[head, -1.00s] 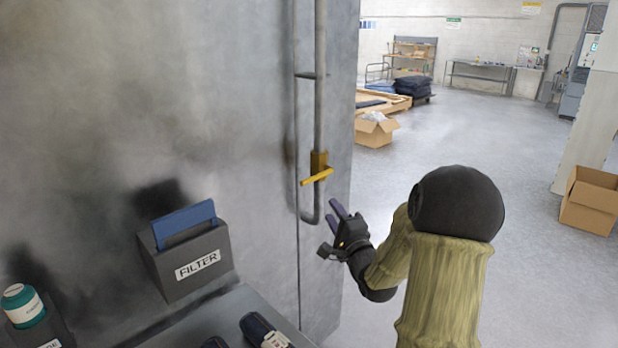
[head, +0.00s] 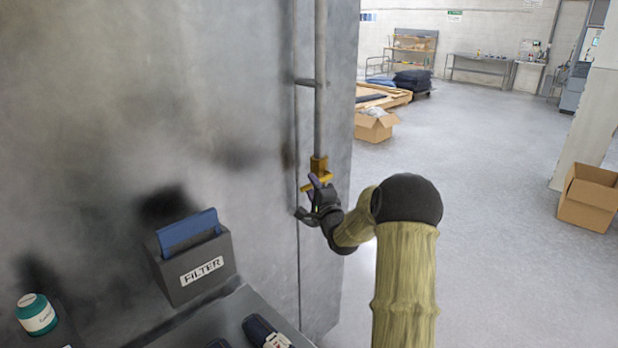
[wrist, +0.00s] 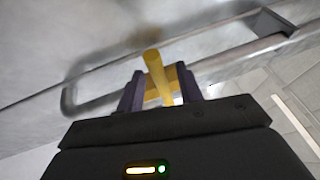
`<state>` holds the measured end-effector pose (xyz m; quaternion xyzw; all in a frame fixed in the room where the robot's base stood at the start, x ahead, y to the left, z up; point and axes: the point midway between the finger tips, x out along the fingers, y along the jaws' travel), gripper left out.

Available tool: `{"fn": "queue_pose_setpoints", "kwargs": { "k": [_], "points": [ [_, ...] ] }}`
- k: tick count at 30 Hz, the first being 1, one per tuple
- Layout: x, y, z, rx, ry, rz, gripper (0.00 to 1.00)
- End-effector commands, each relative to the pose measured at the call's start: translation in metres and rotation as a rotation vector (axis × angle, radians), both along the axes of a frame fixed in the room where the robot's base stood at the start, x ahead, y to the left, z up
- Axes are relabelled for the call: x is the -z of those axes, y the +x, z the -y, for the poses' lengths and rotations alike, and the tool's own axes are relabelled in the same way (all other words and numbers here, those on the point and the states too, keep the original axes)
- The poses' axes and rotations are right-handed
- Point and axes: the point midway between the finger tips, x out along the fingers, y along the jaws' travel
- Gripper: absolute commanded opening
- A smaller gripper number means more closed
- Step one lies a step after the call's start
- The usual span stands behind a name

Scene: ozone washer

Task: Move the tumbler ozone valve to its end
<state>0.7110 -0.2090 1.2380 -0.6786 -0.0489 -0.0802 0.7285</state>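The yellow ozone valve (head: 319,166) sits on a vertical grey pipe along the metal wall. Its yellow lever handle (head: 313,183) lies across the pipe and is partly hidden behind my gripper. In the wrist view the handle (wrist: 157,74) points toward the camera, between the two dark fingers, with the valve body behind it. My gripper (head: 307,197) is open at the valve, with one finger on each side of the handle. I cannot tell whether either finger touches it.
The pipe (head: 320,80) is held by a bracket above the valve. Open floor lies to the right, with cardboard boxes (head: 590,198) (head: 375,126).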

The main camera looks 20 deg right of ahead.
Motion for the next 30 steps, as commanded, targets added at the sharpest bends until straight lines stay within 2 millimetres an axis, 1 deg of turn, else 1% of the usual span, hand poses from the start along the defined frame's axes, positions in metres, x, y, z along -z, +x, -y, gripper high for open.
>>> {"fn": "queue_pose_setpoints", "kwargs": {
  "k": [1, 3, 6, 10, 17, 18, 22, 23, 30],
  "points": [
    [-0.004, 0.007, 0.000, -0.001, 0.000, 0.001, 0.36],
    [-0.005, 0.016, 0.001, -0.001, 0.001, 0.000, 0.36],
    [-0.006, 0.024, 0.001, -0.001, 0.000, 0.001, 0.36],
    [-0.005, 0.028, 0.002, 0.000, 0.001, -0.001, 0.36],
    [-0.005, 0.028, 0.002, 0.000, 0.000, 0.000, 0.36],
    [-0.005, 0.028, 0.002, 0.000, 0.000, 0.000, 0.28],
    [-0.005, 0.028, 0.002, 0.000, 0.000, 0.000, 0.03],
    [-0.005, 0.028, 0.002, 0.000, 0.000, 0.000, 0.00],
    [-0.005, 0.028, 0.002, 0.000, 0.002, -0.001, 0.00]
  ]
}}
